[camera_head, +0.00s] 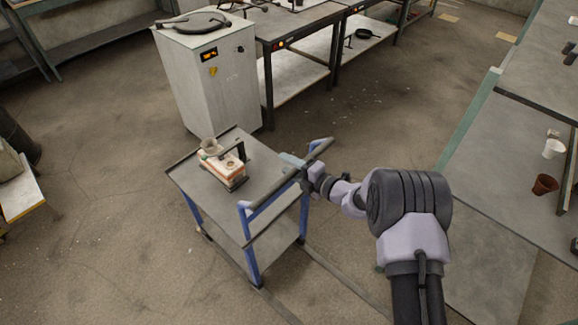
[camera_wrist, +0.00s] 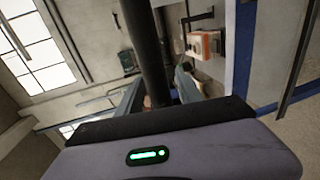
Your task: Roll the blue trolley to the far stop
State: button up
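The blue trolley (camera_head: 262,217) stands on the floor left of centre in the head view. It has blue legs, a grey top, a lower shelf and a dark push bar (camera_head: 292,178) on blue brackets at its right side. My gripper (camera_head: 303,170) is at this bar. In the wrist view the dark bar (camera_wrist: 148,45) runs between the two fingers, which appear closed around it. An orange and white block-shaped mould (camera_head: 225,168) with a cup-like top and a dark clamp rests on the trolley top. I cannot make out the far stop.
Two dark strips (camera_head: 340,277) run along the floor from the trolley toward the lower right. A grey cabinet (camera_head: 208,85) stands just behind the trolley. A bench (camera_head: 475,165) with cups lies right of my arm. The floor left of the trolley is clear.

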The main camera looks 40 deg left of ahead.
jog(key=d+r+p, duration=0.3)
jog(key=d, duration=1.4)
jog(key=shift+s+r+p, duration=0.15)
jog(key=shift+s+p, duration=0.2)
jog(key=shift+p, duration=0.05)
